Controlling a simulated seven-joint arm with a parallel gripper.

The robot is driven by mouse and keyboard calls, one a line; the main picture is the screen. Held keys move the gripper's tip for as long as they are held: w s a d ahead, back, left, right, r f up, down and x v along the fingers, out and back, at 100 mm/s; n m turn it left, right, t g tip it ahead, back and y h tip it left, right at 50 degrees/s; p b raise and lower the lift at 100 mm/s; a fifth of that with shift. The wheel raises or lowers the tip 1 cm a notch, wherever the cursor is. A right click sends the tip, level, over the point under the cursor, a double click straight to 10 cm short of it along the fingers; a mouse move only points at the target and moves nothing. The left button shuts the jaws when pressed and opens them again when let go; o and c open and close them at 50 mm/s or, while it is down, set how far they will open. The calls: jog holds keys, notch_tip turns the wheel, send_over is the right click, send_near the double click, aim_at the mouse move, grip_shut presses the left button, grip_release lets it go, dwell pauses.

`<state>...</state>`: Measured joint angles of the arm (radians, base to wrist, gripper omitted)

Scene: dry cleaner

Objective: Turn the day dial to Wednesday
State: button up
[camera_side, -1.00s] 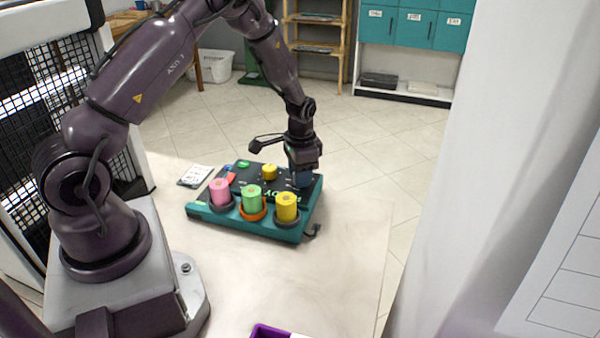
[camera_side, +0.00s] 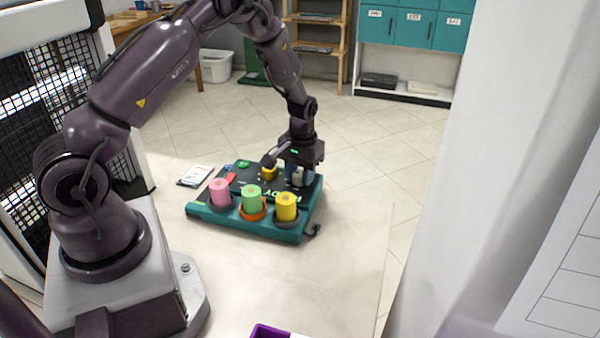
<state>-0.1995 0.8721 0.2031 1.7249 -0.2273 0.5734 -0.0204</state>
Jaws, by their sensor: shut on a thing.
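The teal and black device (camera_side: 240,224) lies on the pale table. My gripper (camera_side: 300,181) points down over its back right part, with its fingers low at the panel. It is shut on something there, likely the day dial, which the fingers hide. The dial's markings are too small and covered to read, so I cannot tell which day it points to.
Pink (camera_side: 220,192), green (camera_side: 252,197) and yellow (camera_side: 286,206) rolls stand along the device's front edge, close to my gripper. A white card (camera_side: 195,175) lies to the left. A purple tray (camera_side: 268,332) is at the front. The table's front right is clear.

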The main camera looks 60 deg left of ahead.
jog(key=shift+n, duration=0.3)
jog(key=o, duration=0.9)
jog(key=shift+o, duration=0.2)
notch_tip(320, 180, up, 13)
jog(key=shift+w+d, duration=0.15)
